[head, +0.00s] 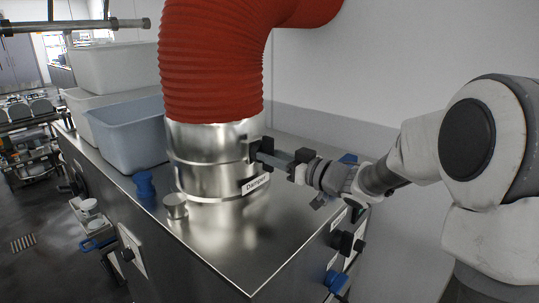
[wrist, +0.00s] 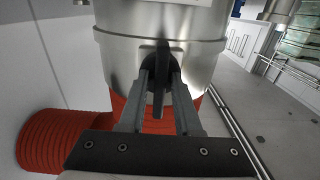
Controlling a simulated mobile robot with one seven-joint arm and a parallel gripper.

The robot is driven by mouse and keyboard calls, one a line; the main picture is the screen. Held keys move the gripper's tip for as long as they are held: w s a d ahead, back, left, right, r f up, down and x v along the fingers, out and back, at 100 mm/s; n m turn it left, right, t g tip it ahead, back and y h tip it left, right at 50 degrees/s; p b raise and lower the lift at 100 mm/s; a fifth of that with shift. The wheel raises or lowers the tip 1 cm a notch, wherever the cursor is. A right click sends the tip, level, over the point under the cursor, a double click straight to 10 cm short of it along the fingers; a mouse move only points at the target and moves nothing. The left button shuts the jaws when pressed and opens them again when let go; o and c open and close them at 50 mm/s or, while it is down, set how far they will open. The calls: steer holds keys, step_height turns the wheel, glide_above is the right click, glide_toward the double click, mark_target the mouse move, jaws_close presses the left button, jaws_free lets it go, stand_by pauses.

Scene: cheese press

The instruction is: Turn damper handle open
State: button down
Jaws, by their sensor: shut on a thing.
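The damper is a shiny metal pipe collar (head: 212,160) with a "Damper" label (head: 256,184), under a red corrugated hose. Its dark handle (head: 253,148) sits on the collar's right side. My gripper (head: 263,156) reaches in from the right and is shut on the handle. In the wrist view the dark handle (wrist: 158,104) stands between the two fingers of my gripper (wrist: 160,76), in front of the metal collar (wrist: 120,50). The fingers hide part of the handle's sides.
The red hose (head: 212,60) rises above the collar and bends right. Grey tubs (head: 128,135) stand on the metal cabinet top (head: 245,235) at left. A small metal knob (head: 176,206) and a blue one (head: 144,184) are in front. A wall (head: 380,60) is behind.

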steer(key=c, duration=0.9)
jaws_free()
steer(key=shift+o, duration=0.2)
steer(key=shift+s+d, duration=0.1)
steer(key=shift+d, duration=0.05)
steer(key=b+v, duration=0.3)
steer(key=v, duration=1.4)
steer(key=shift+b, duration=0.3)
